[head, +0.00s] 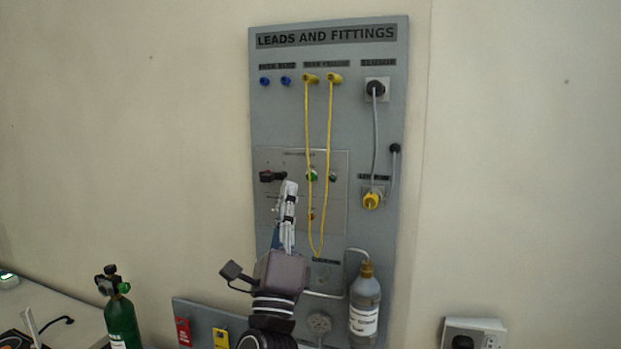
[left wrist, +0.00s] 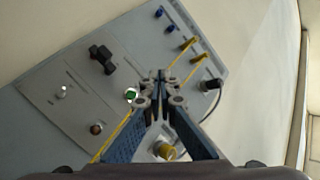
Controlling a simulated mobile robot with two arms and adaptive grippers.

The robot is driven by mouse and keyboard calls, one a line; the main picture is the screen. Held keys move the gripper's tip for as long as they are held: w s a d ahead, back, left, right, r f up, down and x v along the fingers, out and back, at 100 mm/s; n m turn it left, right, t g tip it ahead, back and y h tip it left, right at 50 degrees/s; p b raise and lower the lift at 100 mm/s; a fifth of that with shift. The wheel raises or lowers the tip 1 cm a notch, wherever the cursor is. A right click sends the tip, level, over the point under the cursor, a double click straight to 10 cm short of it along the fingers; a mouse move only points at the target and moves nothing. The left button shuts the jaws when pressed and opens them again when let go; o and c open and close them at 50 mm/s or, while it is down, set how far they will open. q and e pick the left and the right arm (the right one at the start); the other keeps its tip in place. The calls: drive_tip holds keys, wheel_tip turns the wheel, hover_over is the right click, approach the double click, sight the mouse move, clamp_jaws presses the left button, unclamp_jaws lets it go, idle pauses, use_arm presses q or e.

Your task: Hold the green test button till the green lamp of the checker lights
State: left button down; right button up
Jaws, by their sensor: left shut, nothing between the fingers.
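The checker panel (head: 330,222) is a grey plate on the upright board. It carries a green round fitting with a pale rim (head: 312,176) and a darker green one (head: 333,177) to its right. I cannot tell for certain which is the button and which the lamp; neither clearly glows. My left gripper (head: 289,186) is shut and empty, in front of the panel, left of both green fittings in the head view. In the left wrist view its fingertips (left wrist: 160,78) appear just right of one green fitting (left wrist: 131,94); contact cannot be told. My right gripper is not in view.
A black knob (head: 268,176) and an amber fitting (head: 311,216) share the panel. Yellow leads (head: 329,130) hang across it, close to my fingers. A grey bottle (head: 365,300) is low on the board. A green cylinder (head: 122,322) stands at lower left.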

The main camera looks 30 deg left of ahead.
sight(311, 177)
use_arm(q)
drive_tip(key=w+b, duration=0.1)
drive_tip(key=w, duration=0.1)
drive_tip(key=w+a+b, duration=0.1)
drive_tip(key=w, duration=0.2)
drive_tip(key=w+a+b, duration=0.1)
drive_tip(key=w+b, duration=0.1)
drive_tip(key=w, duration=0.1)
drive_tip(key=shift+w+f, duration=0.1)
drive_tip(key=shift+w, duration=0.2)
idle(0.5)
idle(0.8)
drive_tip(key=shift+w+a, duration=0.1)
drive_tip(key=shift+w, duration=0.05)
drive_tip(key=shift+w+b, duration=0.3)
